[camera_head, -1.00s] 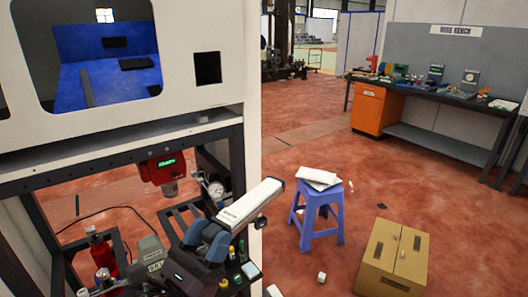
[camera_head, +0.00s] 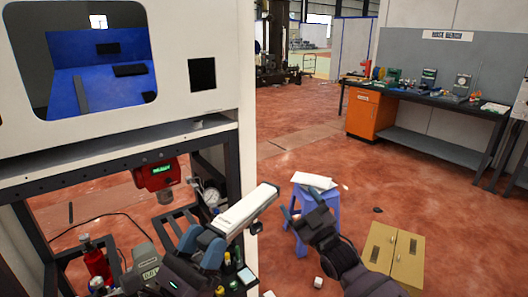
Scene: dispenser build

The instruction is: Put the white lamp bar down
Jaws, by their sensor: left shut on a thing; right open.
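The white lamp bar (camera_head: 247,208) is long and tilted, its far end up and to the right, in the middle of the head view. My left gripper (camera_head: 203,243) is shut on its near end with grey-blue fingers and holds it in the air. The bar's near end is partly hidden by the fingers. My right gripper (camera_head: 303,210) is dark, open and empty, in front of the blue stool (camera_head: 329,215). It hides part of the stool. A white piece (camera_head: 314,181) lies on the stool top.
A cardboard box (camera_head: 407,258) stands on the floor at the lower right. The white machine (camera_head: 215,110) with its dark frame fills the left. A workbench (camera_head: 430,105) stands at the back right. Red floor between is mostly clear, with a few small pieces.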

